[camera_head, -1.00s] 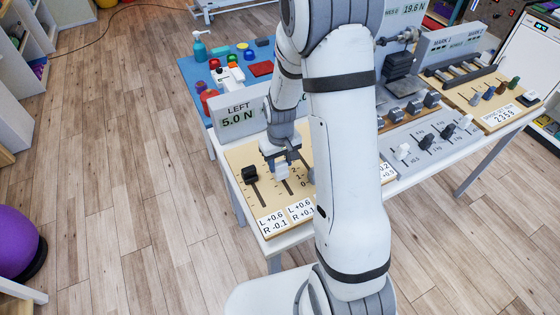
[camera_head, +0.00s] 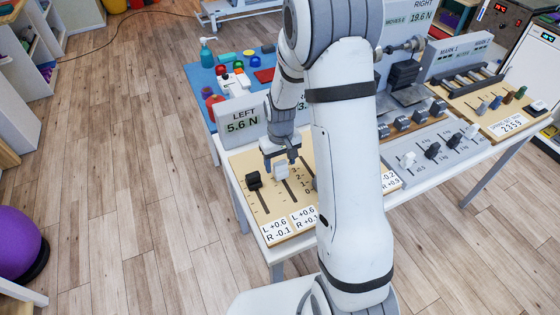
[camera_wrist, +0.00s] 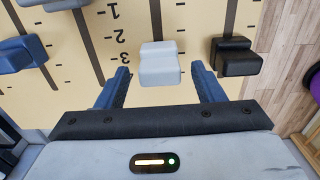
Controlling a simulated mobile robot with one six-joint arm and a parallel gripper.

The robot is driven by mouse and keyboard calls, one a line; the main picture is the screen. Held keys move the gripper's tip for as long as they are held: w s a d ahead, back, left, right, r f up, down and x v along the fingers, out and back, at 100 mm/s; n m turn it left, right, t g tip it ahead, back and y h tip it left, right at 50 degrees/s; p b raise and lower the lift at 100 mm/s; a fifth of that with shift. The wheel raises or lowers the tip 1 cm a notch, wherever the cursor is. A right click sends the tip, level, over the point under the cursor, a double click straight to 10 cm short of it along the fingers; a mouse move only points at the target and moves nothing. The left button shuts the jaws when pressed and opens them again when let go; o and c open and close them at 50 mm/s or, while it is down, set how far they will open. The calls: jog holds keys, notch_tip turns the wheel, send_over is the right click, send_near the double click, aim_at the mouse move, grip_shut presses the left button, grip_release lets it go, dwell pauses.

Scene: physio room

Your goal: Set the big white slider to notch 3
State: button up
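The big white slider (camera_wrist: 160,64) stands in its slot on the tan board (camera_wrist: 195,20), level with the printed 3 in the wrist view. In the head view the same white slider (camera_head: 281,172) shows just below my gripper (camera_head: 278,158), right of the black slider (camera_head: 253,179). In the wrist view my gripper (camera_wrist: 162,76) is open. Its two blue fingers lie on either side of the white slider, with a gap showing on each side. The black slider (camera_wrist: 236,56) is just beyond the right finger.
Other sliders (camera_wrist: 20,50) stand to the left of the fingers in the wrist view. The LEFT display (camera_head: 242,122) behind the board reads 5.6 N. A grey panel with small sliders (camera_head: 432,151) is farther right. My arm hides part of the table.

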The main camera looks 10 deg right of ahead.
aim_at(280, 163)
jog(key=shift+r, duration=0.1)
notch_tip(280, 163, up, 7)
jog(key=shift+r+b, duration=0.2)
jog(key=shift+b, duration=0.4)
jog(key=shift+r, duration=0.1)
jog(key=shift+s+r, duration=0.1)
jog(key=shift+r, duration=0.15)
jog(key=s+r+m+t, duration=0.1)
jog(key=s+r, duration=0.6)
jog(key=s, duration=0.3)
jog(key=s+r+m+t, duration=0.1)
jog(key=s+r+t, duration=0.1)
jog(key=s+r, duration=0.5)
jog(key=s, duration=0.3)
jog(key=shift+s+d, duration=0.3)
jog(key=shift+s, duration=0.1)
